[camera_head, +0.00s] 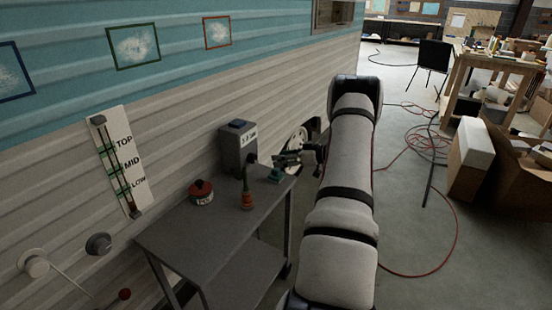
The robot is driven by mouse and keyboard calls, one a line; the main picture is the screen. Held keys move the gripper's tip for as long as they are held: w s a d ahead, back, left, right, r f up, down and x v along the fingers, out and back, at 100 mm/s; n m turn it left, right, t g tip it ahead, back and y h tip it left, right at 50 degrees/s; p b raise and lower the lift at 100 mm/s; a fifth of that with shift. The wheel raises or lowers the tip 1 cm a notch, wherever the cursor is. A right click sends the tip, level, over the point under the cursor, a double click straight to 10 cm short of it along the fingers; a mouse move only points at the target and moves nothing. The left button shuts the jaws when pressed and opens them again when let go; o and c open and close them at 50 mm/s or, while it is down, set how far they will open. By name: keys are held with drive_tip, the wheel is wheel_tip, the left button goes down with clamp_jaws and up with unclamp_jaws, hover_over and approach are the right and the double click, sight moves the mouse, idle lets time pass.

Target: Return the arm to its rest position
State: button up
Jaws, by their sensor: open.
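My arm (338,190), in pale padded covering with dark bands, rises from the bottom of the head view to a bend near the top centre. My gripper (281,159) shows to the left of the arm, above the far right corner of a grey cart (195,245). It is open, with nothing seen between its fingers. A small green object (276,175) sits on the cart close below the gripper; whether they touch is unclear. The arm hides part of the wrist.
On the cart stand a grey labelled box (238,149), a red-and-white round item (201,192) and an orange-based bottle-like item (246,199). The camper wall (180,110) borders the left. Red hose (440,262), cartons (470,160) and a cluttered workbench (497,62) lie right.

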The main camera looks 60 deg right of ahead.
drive_tip(key=shift+s, duration=0.1)
idle(0.5)
drive_tip(key=w+a+r+h+p, duration=0.25)
drive_tip(key=w+r, duration=0.25)
drive_tip(key=r, duration=0.5)
drive_tip(key=w+a+r+h+p, duration=0.1)
drive_tip(key=w+a+r+h, duration=0.15)
drive_tip(key=w+r, duration=0.6)
drive_tip(key=s+a+r+m+g+h+p, duration=0.1)
drive_tip(key=a+r, duration=0.2)
drive_tip(key=r, duration=0.3)
drive_tip(key=s+a+r+m+g+h, duration=0.1)
drive_tip(key=a+r+h, duration=0.1)
drive_tip(key=a+r, duration=0.35)
drive_tip(key=s+a+r+m+g+p, duration=0.1)
drive_tip(key=s+a+r, duration=0.3)
drive_tip(key=a+r, duration=0.15)
drive_tip(key=s+a+r+g+p, duration=0.1)
drive_tip(key=s+a+r+p, duration=0.1)
drive_tip(key=s+a+r, duration=0.35)
drive_tip(key=s+a+f+n+g+y+p, duration=0.1)
drive_tip(key=s+a+f+g+y+p, duration=0.1)
drive_tip(key=s+a, duration=1.2)
drive_tip(key=s+a+f+n+g+y+p, duration=0.1)
drive_tip(key=s+a+f+g+y+p, duration=0.1)
drive_tip(key=s+a, duration=1.3)
drive_tip(key=shift+f+g+y, duration=0.9)
drive_tip(key=shift+f, duration=0.05)
